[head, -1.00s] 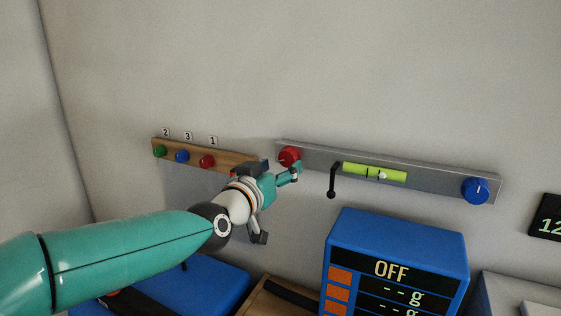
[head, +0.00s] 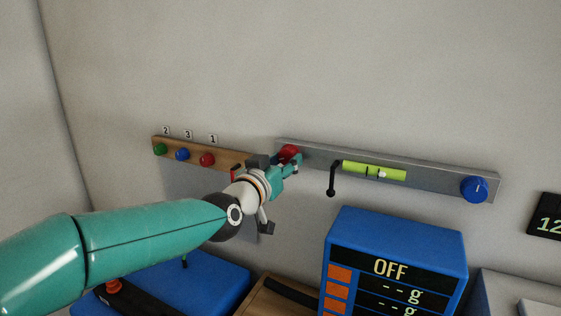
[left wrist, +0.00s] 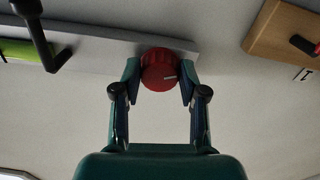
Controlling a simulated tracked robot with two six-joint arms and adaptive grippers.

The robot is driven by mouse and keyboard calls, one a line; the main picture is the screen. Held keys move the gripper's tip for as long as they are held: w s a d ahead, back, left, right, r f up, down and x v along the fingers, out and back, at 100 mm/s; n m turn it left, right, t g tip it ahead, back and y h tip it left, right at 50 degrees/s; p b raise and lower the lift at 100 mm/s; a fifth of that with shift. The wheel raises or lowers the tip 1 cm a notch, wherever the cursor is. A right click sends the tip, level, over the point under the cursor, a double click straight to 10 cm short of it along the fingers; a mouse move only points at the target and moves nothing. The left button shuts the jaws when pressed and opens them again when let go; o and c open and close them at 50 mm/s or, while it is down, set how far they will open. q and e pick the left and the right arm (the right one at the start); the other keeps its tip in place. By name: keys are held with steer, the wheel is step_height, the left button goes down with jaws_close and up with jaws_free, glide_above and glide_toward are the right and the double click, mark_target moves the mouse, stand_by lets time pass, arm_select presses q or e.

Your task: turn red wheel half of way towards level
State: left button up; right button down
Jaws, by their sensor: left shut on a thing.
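The red wheel (head: 287,152) is a round knob at the left end of the grey bar (head: 440,182) on the wall. My left gripper (head: 291,160) has its fingers around the wheel and partly hides it in the head view. In the left wrist view the red wheel (left wrist: 158,70) sits between the two fingertips, its white mark pointing right. The green-yellow level (head: 374,171) is on the bar, with a pale bubble right of its middle. My right gripper is not in view.
A blue wheel (head: 474,188) is at the bar's right end, and a black crank (head: 332,180) hangs left of the level. A wooden strip (head: 225,158) with green, blue and red knobs is on the left. A blue scale (head: 400,240) stands below.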

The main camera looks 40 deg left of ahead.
arm_select(q)
steer(key=shift+m, duration=1.3)
steer(key=o, duration=1.1)
steer(key=shift+o, duration=0.2)
steer(key=shift+s, duration=0.15)
steer(key=v, duration=1.1)
steer(key=shift+s+d, duration=0.2)
steer(key=shift+s, duration=0.15)
